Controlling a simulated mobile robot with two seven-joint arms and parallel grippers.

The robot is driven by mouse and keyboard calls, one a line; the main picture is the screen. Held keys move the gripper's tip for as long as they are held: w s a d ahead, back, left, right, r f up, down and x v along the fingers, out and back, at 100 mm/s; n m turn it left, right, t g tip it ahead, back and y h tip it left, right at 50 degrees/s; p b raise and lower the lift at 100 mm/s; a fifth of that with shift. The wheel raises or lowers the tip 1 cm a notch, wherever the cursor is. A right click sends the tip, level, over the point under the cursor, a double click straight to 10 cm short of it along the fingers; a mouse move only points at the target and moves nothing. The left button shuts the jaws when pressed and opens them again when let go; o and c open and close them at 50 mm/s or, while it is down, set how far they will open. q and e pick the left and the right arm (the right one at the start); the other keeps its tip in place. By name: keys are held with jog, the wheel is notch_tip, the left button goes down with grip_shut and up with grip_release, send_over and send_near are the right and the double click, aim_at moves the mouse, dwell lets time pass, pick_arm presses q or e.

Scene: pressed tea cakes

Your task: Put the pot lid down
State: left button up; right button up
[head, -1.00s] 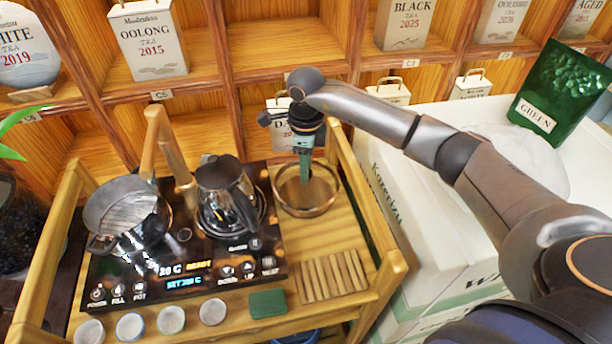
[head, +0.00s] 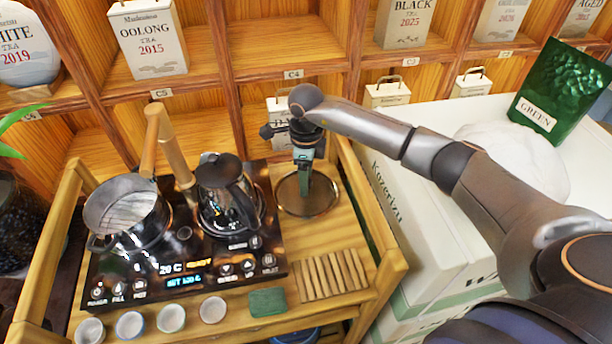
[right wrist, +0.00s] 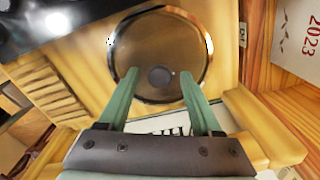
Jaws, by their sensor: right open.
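The pot lid (head: 322,206) is a round, see-through disc with a shiny rim. It lies flat on the wooden cart top, to the right of the hob. My right gripper (head: 304,188) points down over the lid. In the right wrist view its two green fingers (right wrist: 160,80) stand apart on either side of the knob, with gaps between. The open pot (head: 128,225) stands on the left of the hob. My left gripper is not in view.
A dark kettle (head: 228,200) stands on the black hob (head: 190,262), left of the lid. A slatted wooden rest (head: 332,275), a green block (head: 267,302) and several small cups line the front. Cart rails and shelves are close behind; white boxes (head: 425,225) stand at right.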

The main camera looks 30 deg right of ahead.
jog(key=shift+r, duration=0.1)
jog(key=shift+r, duration=0.25)
notch_tip(320, 180, up, 12)
jog(key=shift+f+b, duration=0.2)
jog(key=shift+b, duration=0.2)
dwell(0.3)
